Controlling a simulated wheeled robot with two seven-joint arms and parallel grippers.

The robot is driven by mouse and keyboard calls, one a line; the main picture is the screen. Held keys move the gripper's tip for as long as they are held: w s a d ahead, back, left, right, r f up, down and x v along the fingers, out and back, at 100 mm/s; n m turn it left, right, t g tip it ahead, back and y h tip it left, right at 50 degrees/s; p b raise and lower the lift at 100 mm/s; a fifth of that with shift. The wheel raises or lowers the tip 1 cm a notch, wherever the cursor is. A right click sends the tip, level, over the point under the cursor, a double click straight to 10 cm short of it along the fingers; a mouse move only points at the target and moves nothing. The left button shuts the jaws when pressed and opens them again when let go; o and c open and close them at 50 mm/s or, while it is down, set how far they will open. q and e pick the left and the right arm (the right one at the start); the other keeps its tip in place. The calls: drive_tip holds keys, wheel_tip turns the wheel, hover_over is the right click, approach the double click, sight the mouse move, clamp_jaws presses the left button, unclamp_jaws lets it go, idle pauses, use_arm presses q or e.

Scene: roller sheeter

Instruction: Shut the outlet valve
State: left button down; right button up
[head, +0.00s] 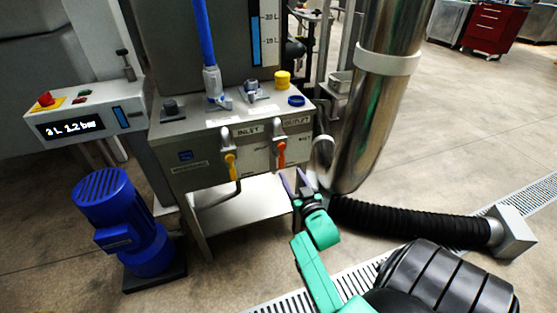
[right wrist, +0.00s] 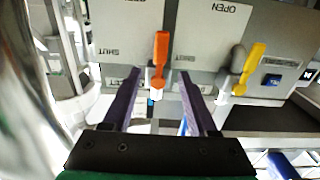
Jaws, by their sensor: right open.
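The outlet valve has an orange-red lever (head: 281,152) on the front of the grey cabinet, below the label marked OUTLET. In the head view the lever hangs roughly straight down. The right wrist view shows this orange lever (right wrist: 161,50) upright in the picture, between the lines of my two fingers. My right gripper (head: 295,181) is open and empty, just below and in front of the lever in the head view. The lever does not look gripped. SHUT and OPEN marks show on the panel. My left gripper is not in view.
The yellow inlet lever (head: 231,166) is close beside the outlet lever, and it also shows in the right wrist view (right wrist: 249,68). A steel column (head: 381,95) stands right of the cabinet (head: 190,152). A black hose (head: 415,220) lies on the floor. A blue motor (head: 122,220) stands left.

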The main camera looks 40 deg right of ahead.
sight(282, 161)
drive_tip(key=b+x, duration=0.1)
drive_tip(key=x, duration=0.8)
drive_tip(key=shift+w+f+b, duration=0.15)
drive_tip(key=shift+b, duration=0.15)
drive_tip(key=shift+w+d, duration=0.1)
drive_tip(key=shift+w, duration=0.05)
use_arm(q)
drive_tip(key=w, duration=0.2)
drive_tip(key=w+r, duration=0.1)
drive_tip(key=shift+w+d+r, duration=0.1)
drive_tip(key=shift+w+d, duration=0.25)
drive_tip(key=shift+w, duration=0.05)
use_arm(e)
clamp_jaws()
